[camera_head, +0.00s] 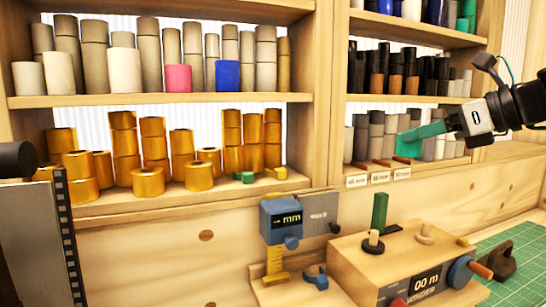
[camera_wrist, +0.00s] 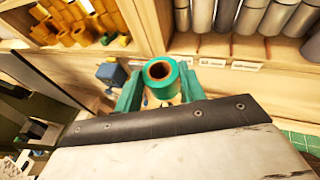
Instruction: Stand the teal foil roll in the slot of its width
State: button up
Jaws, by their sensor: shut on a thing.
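The teal foil roll (camera_wrist: 160,88) is held between the teal fingers of my gripper (camera_wrist: 160,95), which is shut on it. Its open end with a brown core faces the wrist camera. In the head view the roll (camera_head: 408,147) and my gripper (camera_head: 420,134) are at the right, in front of the lower right shelf; the fingers and roll are hard to tell apart there. The slots are on that shelf behind small white labels (camera_head: 379,177), with thin brown dividers (camera_head: 378,163) between them. The label figures are too blurred to read surely. Grey rolls stand behind.
Gold rolls (camera_head: 150,181) crowd the left shelf. A wooden post (camera_head: 325,100) divides the shelves. Below are a blue measuring gauge (camera_head: 280,219) and a wooden winder box (camera_head: 385,262) with a green upright piece (camera_head: 380,211). A green cutting mat (camera_head: 520,250) lies at right.

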jog(key=w+a, duration=0.2)
jog(key=w, duration=0.3)
jog(key=w+a+f, duration=0.1)
jog(key=w+a, duration=0.1)
jog(key=w, duration=0.3)
jog(key=w+a+f, duration=0.1)
jog(key=w+a, duration=0.1)
jog(key=w, duration=0.4)
jog(key=shift+f, duration=0.15)
notch_tip(320, 180, down, 4)
jog(key=shift+r, duration=0.1)
jog(key=shift+w+f, duration=0.15)
jog(key=shift+f, duration=0.3)
jog(key=shift+f, duration=0.15)
jog(key=o, duration=0.8)
